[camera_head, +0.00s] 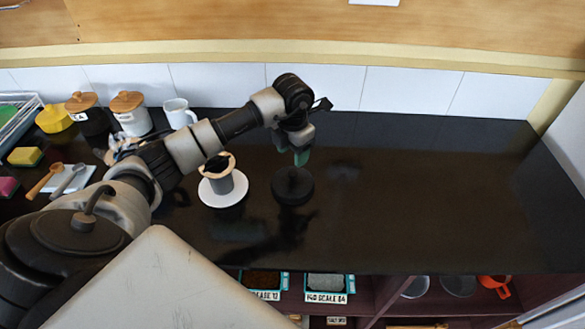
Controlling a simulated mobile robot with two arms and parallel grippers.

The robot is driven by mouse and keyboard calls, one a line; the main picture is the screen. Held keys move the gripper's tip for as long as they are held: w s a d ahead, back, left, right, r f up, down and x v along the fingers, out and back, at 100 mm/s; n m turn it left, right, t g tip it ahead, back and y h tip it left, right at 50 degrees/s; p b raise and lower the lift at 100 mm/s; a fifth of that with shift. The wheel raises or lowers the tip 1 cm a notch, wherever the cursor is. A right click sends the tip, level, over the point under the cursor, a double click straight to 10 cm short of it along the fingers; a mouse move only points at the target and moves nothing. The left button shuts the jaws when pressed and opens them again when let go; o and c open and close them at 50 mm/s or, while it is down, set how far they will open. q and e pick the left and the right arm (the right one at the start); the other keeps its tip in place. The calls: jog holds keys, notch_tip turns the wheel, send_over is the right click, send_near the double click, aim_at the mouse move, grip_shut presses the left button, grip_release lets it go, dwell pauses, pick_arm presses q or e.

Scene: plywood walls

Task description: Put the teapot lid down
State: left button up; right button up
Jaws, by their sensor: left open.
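A dark round disc-like thing (292,188) lies flat on the black counter (420,200), right of the white saucer. It may be the teapot lid, but its details blend into the dark counter. My left gripper (301,158), with green fingertips, points down just above its far edge. It is open, and I see nothing held in it. I cannot tell whether the fingertips touch the disc. No teapot can be made out clearly. My right gripper is not in view.
A cup with a wooden collar (222,178) stands on a white saucer (209,198) left of the disc. Lidded jars (132,120), a white mug (180,114), a sponge (25,157) and spoons (68,180) are at the left. The counter's right side is clear.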

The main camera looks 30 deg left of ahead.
aim_at(292, 172)
pick_arm(q)
jog(key=shift+r+b, duration=0.3)
jog(key=shift+r, duration=1.75)
jog(key=shift+s+f, duration=0.1)
